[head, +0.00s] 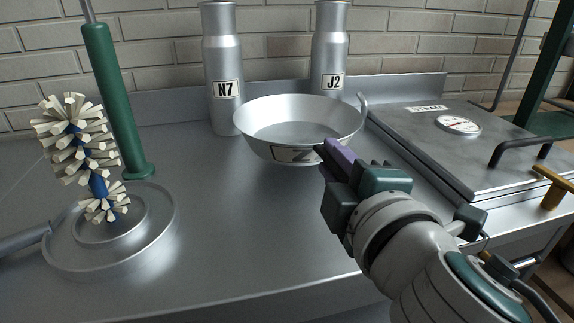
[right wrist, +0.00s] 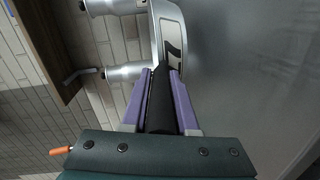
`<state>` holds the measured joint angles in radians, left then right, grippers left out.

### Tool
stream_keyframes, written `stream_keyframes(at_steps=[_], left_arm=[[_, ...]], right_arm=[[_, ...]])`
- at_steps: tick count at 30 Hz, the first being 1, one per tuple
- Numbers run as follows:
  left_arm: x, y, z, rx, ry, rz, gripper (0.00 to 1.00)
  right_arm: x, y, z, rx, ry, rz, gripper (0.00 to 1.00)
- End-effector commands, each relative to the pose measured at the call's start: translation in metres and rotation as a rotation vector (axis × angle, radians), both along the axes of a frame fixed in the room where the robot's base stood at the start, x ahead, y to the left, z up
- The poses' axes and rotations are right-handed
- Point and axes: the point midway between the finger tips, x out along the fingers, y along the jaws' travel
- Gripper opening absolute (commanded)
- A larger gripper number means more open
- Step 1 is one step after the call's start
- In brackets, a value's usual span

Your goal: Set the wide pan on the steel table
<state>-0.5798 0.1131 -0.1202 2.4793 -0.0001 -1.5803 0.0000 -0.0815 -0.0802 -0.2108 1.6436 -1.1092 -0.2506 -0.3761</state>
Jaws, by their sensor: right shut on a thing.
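The wide pan (head: 268,148) is a shallow round steel pan with a dark-marked label on its near side and a small hook on its far right rim. My right gripper (head: 335,155) is at its near right side, shut on the pan's dark handle. In the right wrist view the purple fingers (right wrist: 162,82) lie on both sides of the black handle (right wrist: 162,110), with the pan's side (right wrist: 172,18) beyond. The pan is over the steel table (head: 220,215); whether its base touches I cannot tell. My left gripper is not in view.
Steel bottles N7 (head: 222,60) and J2 (head: 329,45) stand behind the pan. A steel box with a gauge (head: 470,155) is at right. A brush (head: 85,160) stands over a round dish (head: 65,262) at left, beside a green post (head: 112,100). The table's middle front is clear.

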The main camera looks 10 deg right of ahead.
Motion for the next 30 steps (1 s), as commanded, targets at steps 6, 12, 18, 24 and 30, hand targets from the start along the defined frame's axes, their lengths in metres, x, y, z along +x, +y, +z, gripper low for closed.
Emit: stream_keyframes(at_steps=[6,12,18,24,30], left_arm=[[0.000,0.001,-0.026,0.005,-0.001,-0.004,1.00],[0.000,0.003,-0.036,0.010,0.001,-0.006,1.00],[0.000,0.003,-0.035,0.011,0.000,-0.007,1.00],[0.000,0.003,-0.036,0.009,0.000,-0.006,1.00],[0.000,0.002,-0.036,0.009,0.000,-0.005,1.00]], right_arm=[[0.000,0.000,-0.029,0.001,-0.003,0.000,0.00],[0.001,0.000,-0.042,0.000,-0.004,0.001,0.00],[0.000,0.000,-0.041,0.000,-0.004,0.001,0.00],[0.000,0.000,-0.045,-0.001,0.001,0.000,0.38],[0.000,0.000,-0.045,-0.001,0.000,0.000,0.57]])
